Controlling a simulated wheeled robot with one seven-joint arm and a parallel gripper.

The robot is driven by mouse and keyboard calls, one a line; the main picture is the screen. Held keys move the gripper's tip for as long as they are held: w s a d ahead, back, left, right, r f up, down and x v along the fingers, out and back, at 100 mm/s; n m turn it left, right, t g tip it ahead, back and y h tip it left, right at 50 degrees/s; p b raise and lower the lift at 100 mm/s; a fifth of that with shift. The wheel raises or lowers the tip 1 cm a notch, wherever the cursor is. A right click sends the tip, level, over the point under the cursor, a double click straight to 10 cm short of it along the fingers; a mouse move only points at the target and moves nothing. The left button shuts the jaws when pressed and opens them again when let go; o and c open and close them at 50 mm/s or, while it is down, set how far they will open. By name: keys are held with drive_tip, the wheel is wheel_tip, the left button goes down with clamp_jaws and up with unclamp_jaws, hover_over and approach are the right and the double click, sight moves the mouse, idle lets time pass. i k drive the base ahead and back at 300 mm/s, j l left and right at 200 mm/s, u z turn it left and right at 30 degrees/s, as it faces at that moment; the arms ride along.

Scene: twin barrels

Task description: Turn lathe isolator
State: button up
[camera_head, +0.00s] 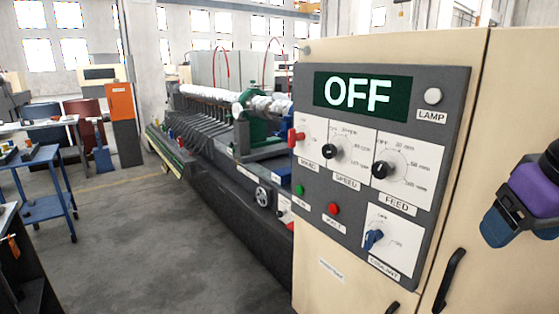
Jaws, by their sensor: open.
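A grey control panel (381,290) is fixed on a beige cabinet. Its display (362,94) reads OFF in white letters on dark green. A red rotary handle (296,136) sits at the panel's upper left, on a white plate; its small label is too blurred to read surely, but it looks like the isolator. My gripper (505,226), dark with purple and blue parts, shows at the right edge, in front of the cabinet. It is open and holds nothing that I can see. It is apart from the panel and well right of the red handle.
The panel also carries black SPEED (329,151) and FEED (380,169) knobs, a blue COOLANT knob (373,239), and green (299,190) and red (333,208) buttons. A black door handle (449,282) sticks out below. The lathe (235,165) stretches behind; open floor (150,240) lies left.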

sight(292, 137)
drive_tip(key=i+j+u, duration=0.25)
drive_tip(key=j, duration=0.2)
drive_tip(key=i+j+u, duration=0.3)
drive_tip(key=i+j, duration=0.05)
drive_tip(key=i, duration=0.05)
